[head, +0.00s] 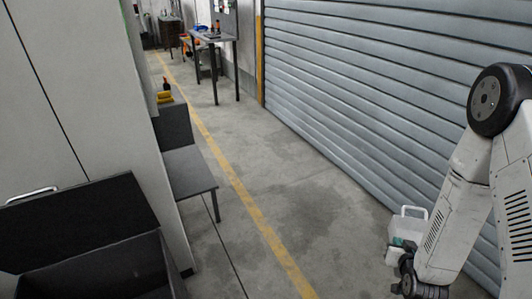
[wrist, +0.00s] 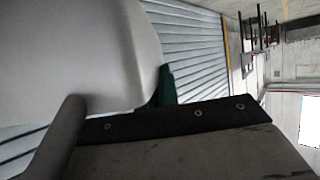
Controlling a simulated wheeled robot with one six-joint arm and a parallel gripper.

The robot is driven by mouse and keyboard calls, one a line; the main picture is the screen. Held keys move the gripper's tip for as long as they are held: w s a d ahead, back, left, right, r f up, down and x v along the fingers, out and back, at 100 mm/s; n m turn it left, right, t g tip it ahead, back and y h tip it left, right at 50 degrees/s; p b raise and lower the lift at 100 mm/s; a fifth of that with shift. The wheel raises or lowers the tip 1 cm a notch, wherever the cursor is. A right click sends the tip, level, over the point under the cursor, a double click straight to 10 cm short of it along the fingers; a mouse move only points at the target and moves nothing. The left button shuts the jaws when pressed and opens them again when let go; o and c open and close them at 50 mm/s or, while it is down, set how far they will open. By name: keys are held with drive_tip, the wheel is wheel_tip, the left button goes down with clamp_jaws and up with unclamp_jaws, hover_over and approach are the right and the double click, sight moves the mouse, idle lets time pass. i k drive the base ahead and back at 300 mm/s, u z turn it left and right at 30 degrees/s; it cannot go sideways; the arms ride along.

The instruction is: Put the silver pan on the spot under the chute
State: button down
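I see no silver pan, chute or spot under a chute in either view. My gripper (head: 405,284) is at the lower right of the head view, at the end of my bent white arm. Only small dark parts of it show, and its fingers cannot be made out. In the wrist view, a large pale rounded surface, a grey bar and a dark bolted strip fill the near field. I cannot tell what these belong to, or whether my gripper holds anything.
A roller shutter (head: 360,85) runs along the right. A white piece with a loop handle (head: 412,212) shows beside my arm. A black open-topped box (head: 85,215), a grey cabinet (head: 90,90) and a dark bench (head: 188,172) stand left. A table (head: 213,38) stands far back. The middle floor is clear.

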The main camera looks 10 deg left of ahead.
sight(185, 165)
drive_tip(key=i, duration=2.75)
drive_tip(key=u, duration=2.55)
drive_tip(key=i, duration=1)
